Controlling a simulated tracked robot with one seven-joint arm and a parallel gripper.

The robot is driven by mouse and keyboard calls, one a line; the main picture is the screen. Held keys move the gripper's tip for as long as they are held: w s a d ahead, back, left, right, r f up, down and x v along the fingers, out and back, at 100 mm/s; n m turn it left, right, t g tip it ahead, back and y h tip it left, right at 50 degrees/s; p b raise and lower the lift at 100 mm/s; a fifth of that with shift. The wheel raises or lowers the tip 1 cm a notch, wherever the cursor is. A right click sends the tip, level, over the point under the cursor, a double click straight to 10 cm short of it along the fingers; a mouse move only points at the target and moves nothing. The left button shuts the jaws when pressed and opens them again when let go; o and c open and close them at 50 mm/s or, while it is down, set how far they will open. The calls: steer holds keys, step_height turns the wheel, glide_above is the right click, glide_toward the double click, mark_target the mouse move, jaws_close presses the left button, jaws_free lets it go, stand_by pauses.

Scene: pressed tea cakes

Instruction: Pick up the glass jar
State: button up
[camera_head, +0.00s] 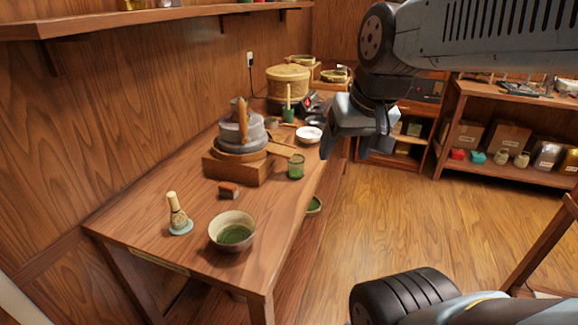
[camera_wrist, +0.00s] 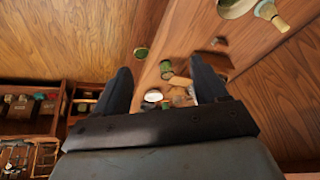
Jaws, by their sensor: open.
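The glass jar (camera_head: 296,166), small and clear with green content, stands upright near the right edge of the wooden table, beside the stone mill. It also shows in the wrist view (camera_wrist: 167,70), between my two fingers in the picture but well beyond them. My gripper (camera_head: 346,148) is open and empty, in the air to the right of the table. Its two dark fingers also frame the wrist view (camera_wrist: 160,66). Nothing is between the fingers at their own distance.
A bowl of green tea (camera_head: 233,230), a whisk on a stand (camera_head: 178,215) and a small brown block (camera_head: 228,190) lie nearer. A white bowl (camera_head: 309,134) stands behind.

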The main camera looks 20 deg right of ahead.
steer(key=o, duration=0.3)
steer(key=w+a+f+m+g+y, duration=0.1)
steer(key=w+f+m, duration=0.1)
steer(key=w+a+f+m+g+y, duration=0.1)
steer(key=w+f+y, duration=0.1)
steer(key=w+a+f+m+g+y, duration=0.1)
steer(key=w+f+m+g+y, duration=0.1)
steer(key=shift+w+a+f+m, duration=0.1)
steer(key=shift+f+m, duration=0.2)
steer(key=shift+f, duration=0.1)
steer(key=m+t+y, duration=0.7)
steer(key=m+t, duration=0.5)
steer(key=m, duration=0.9)
glide_toward(303, 163)
steer(key=x, duration=0.7)
steer(key=shift+w+r, duration=0.1)
steer(key=shift+w, duration=0.45)
steer(key=shift+s+a+x, duration=0.1)
steer(key=shift+x, duration=1.15)
steer(key=shift+s+a+x, duration=0.1)
steer(key=shift+s+x, duration=0.05)
steer(key=shift+x, duration=1.15)
